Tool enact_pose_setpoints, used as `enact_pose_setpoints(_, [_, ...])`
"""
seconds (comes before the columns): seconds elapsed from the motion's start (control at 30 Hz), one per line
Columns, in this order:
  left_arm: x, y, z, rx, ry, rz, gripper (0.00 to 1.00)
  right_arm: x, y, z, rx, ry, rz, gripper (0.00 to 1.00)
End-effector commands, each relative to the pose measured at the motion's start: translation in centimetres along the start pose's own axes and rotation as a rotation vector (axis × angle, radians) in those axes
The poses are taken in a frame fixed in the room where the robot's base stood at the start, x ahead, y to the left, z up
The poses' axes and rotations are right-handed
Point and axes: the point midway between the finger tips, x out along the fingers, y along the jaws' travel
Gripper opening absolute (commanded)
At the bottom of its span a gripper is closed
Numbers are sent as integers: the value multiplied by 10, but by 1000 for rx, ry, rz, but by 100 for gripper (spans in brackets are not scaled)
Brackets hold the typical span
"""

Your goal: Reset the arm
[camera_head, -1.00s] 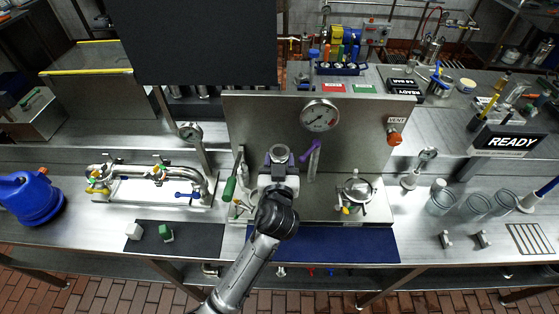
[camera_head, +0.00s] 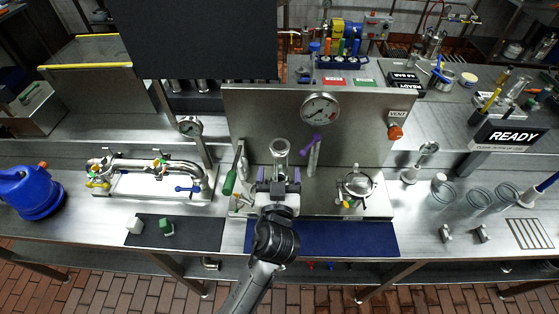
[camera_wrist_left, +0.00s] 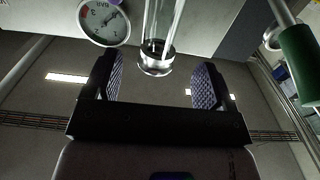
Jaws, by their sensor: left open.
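My left gripper (camera_head: 278,176) is open and empty. It is in front of a clear glass tube with a metal collar (camera_head: 280,148). In the left wrist view, the open jaws (camera_wrist_left: 158,80) show dark textured pads, with nothing between them. The tube's metal collar (camera_wrist_left: 156,62) shows just beyond the jaws, apart from them. My right gripper is in neither view.
A steel panel with a round gauge (camera_head: 320,112) stands behind. A green-handled lever (camera_head: 230,180) is left of my gripper, and a purple-topped valve (camera_head: 314,150) is to its right. A blue mat (camera_head: 350,238) lies clear in front.

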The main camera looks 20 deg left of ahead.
Motion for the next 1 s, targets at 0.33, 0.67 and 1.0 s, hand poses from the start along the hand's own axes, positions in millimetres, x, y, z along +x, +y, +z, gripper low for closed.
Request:
enact_pose_setpoints(0.33, [-47,0,0,-1,0,0,77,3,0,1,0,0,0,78])
enact_pose_setpoints(0.67, [-56,-1,0,54,-6,-6,77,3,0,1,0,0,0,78])
enact_pose_setpoints(1.0, [-78,-5,56,183,-474,143,77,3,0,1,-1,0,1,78])
